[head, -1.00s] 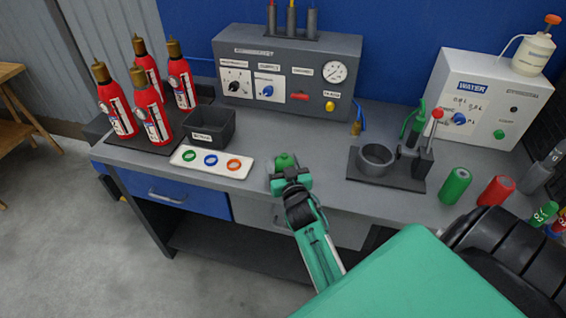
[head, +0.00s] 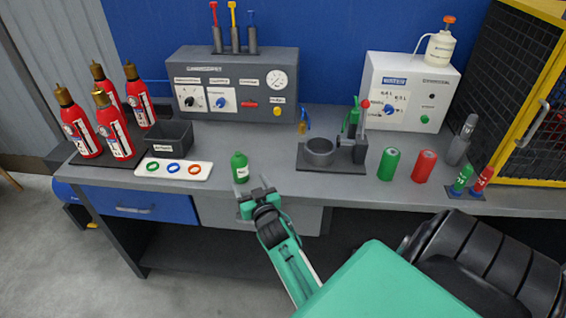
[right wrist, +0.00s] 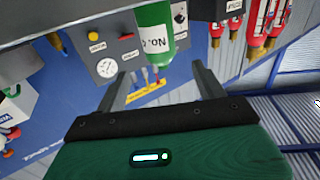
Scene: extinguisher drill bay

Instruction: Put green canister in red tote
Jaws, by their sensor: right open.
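A small green canister (head: 240,167) with a white label stands upright on the grey bench near its front edge. It also shows in the right wrist view (right wrist: 153,35), beyond the fingertips. My right gripper (head: 256,191) is open and empty at the bench's front edge, just in front of the canister and a little to its right. Its two spread fingers show in the right wrist view (right wrist: 163,85). A second green cylinder (head: 389,163) stands farther right on the bench. I see no red tote. My left gripper is not in view.
A white tray with coloured rings (head: 150,174) lies left of the canister, near a dark bin (head: 170,140) and several red extinguishers (head: 118,135). A dark fixture (head: 318,152) and a red cylinder (head: 424,166) stand right. Control boxes line the back.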

